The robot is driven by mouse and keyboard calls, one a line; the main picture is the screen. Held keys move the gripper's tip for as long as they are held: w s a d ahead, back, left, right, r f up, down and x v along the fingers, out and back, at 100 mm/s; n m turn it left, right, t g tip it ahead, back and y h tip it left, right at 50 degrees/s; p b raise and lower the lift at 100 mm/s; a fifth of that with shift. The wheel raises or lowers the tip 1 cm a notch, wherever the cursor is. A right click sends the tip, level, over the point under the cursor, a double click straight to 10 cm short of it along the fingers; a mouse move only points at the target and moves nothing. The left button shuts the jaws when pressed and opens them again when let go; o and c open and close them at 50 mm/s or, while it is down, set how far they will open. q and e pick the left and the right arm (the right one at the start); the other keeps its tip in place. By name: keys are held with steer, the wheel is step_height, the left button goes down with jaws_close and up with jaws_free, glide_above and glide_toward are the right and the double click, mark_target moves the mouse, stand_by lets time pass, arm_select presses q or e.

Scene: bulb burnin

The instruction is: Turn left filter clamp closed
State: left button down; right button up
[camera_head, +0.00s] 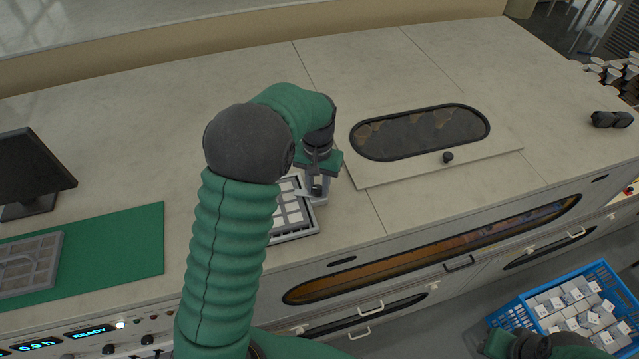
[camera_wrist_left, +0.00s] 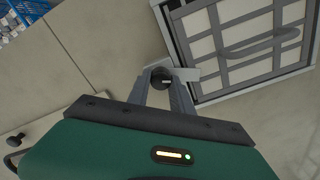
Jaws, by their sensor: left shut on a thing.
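The filter (camera_head: 291,213) is a grey frame with a grid of white panels, set in the worktop and partly hidden behind my left arm. It also shows in the left wrist view (camera_wrist_left: 225,54), with a grey handle loop. A filter clamp, a pale metal piece with a dark round knob (camera_wrist_left: 161,78), sits beside the filter's edge. Its pale plate (camera_wrist_left: 186,76) points toward the frame; I cannot tell whether it overlaps it. My left gripper (camera_head: 317,187) is shut on the clamp knob, one finger on each side. My right gripper (camera_head: 500,343) is partly in view at the bottom right; its jaws are unclear.
A lidded oval window (camera_head: 420,132) with a black knob (camera_head: 447,158) lies right of the clamp. A green mat (camera_head: 120,245) holds another grid frame (camera_head: 28,265). A monitor (camera_head: 32,170) stands at left. A blue crate (camera_head: 609,280) of white boxes is below right. The worktop behind is clear.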

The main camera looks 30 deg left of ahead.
arm_select(q)
steer(key=shift+s+f+n+p, duration=0.1)
steer(key=shift+s+n+p, duration=0.05)
steer(key=shift+n, duration=0.95)
steer(key=shift+s+f+n+p, duration=0.1)
steer(key=shift+n+p, duration=0.05)
steer(key=shift+n, duration=0.95)
steer(key=c, duration=1.5)
jaws_free()
steer(key=o, duration=0.3)
steer(key=shift+d, duration=0.1)
steer(key=shift+o, duration=0.3)
steer(key=shift+s+d+r, duration=0.1)
